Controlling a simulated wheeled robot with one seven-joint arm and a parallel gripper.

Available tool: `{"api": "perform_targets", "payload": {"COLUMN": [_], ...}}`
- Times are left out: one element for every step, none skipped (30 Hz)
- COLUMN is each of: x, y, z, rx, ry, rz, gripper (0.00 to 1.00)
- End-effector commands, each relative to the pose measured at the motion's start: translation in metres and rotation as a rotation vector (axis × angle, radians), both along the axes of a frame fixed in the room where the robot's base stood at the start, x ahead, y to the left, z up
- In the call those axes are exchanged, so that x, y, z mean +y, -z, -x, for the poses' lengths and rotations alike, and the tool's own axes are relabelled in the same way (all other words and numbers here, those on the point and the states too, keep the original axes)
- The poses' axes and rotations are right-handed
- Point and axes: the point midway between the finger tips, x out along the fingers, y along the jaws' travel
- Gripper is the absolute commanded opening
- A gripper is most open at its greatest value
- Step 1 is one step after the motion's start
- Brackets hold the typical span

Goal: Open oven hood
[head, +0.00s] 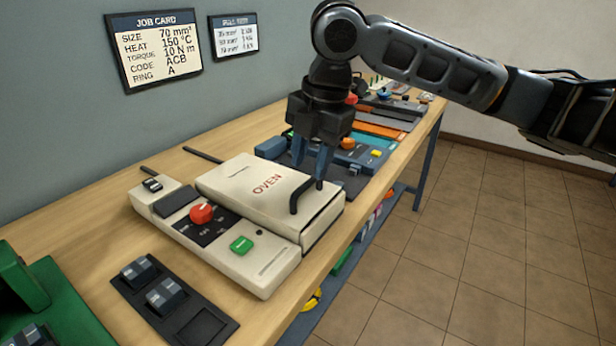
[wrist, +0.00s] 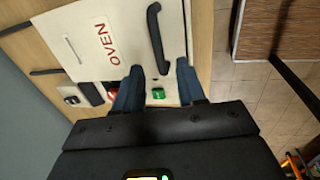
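The cream oven (head: 270,268) sits on the wooden bench, with its hood (head: 245,177) lying down over it. The hood is marked OVEN and has a black bar handle (head: 294,200) near its right edge. The handle also shows in the wrist view (wrist: 155,38). My gripper (head: 312,168) points down at the handle's far end. I cannot tell whether the tips reach down beside the bar. Nothing is held.
The oven's front carries a red knob (head: 202,212) and a green button (head: 241,245). A dark tray (head: 212,325) with grey blocks lies in front. Tools and coloured strips (head: 380,130) lie behind. The bench's right edge is close to the oven, with open tiled floor (head: 450,240) beyond.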

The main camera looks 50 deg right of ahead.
Motion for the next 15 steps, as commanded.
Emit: {"api": "perform_targets", "payload": {"x": [0.000, 0.000, 0.000, 0.000, 0.000, 0.000, 0.000, 0.001, 0.001, 0.000, 0.001, 0.000, 0.000, 0.001, 0.001], "y": [0.009, 0.013, 0.019, 0.022, 0.026, 0.030, 0.033, 0.035, 0.038, 0.039, 0.041, 0.042, 0.042, 0.043, 0.043], "z": [-0.001, -0.002, -0.003, -0.004, -0.005, -0.006, -0.007, -0.007, -0.008, -0.008, -0.008, -0.009, -0.009, -0.009, -0.009], "rx": [0.001, 0.001, 0.002, 0.000, 0.000, 0.000, 0.000, 0.000, -0.002, -0.002, -0.002, -0.002, -0.002, -0.002, -0.002], "ry": [0.001, 0.001, 0.001, 0.000, 0.001, 0.000, 0.000, 0.000, 0.000, 0.000, 0.000, 0.000, 0.000, 0.000, 0.000], "rz": [-0.001, -0.001, -0.001, -0.001, 0.000, 0.000, -0.001, -0.001, -0.001, -0.001, -0.001, 0.000, 0.000, 0.000, 0.000], "gripper": [0.40, 0.40, 0.40, 0.40, 0.40, 0.40, 0.40, 0.40, 0.40, 0.40, 0.40, 0.40, 0.40, 0.40, 0.40]}}
